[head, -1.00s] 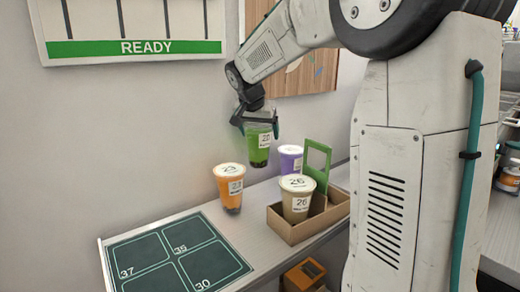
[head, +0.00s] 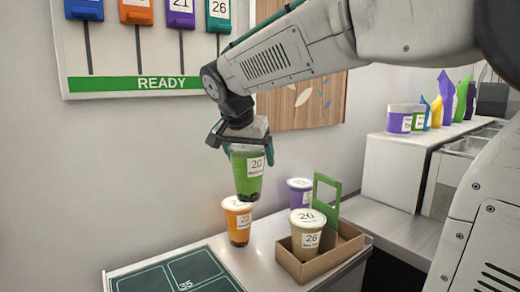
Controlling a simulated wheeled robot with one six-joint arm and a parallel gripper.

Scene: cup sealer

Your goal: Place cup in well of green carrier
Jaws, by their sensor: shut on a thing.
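My gripper (head: 239,143) is shut on a green cup (head: 247,176) with a label reading 20 and dark pearls at its bottom. The cup hangs upright in the air, above the counter and left of the carrier. The carrier is a brown box (head: 302,276) with a green handle (head: 327,194) on the counter. A beige cup (head: 306,236) labelled 26 stands in the carrier's near left part. The carrier's other part, right of that cup, is largely hidden by it and the box wall.
An orange cup (head: 237,222) stands on the counter below the held cup. A purple cup (head: 297,195) stands behind the carrier. A dark green mat (head: 180,276) with marked squares lies at the front left. Ticket rail (head: 140,84) hangs on the wall.

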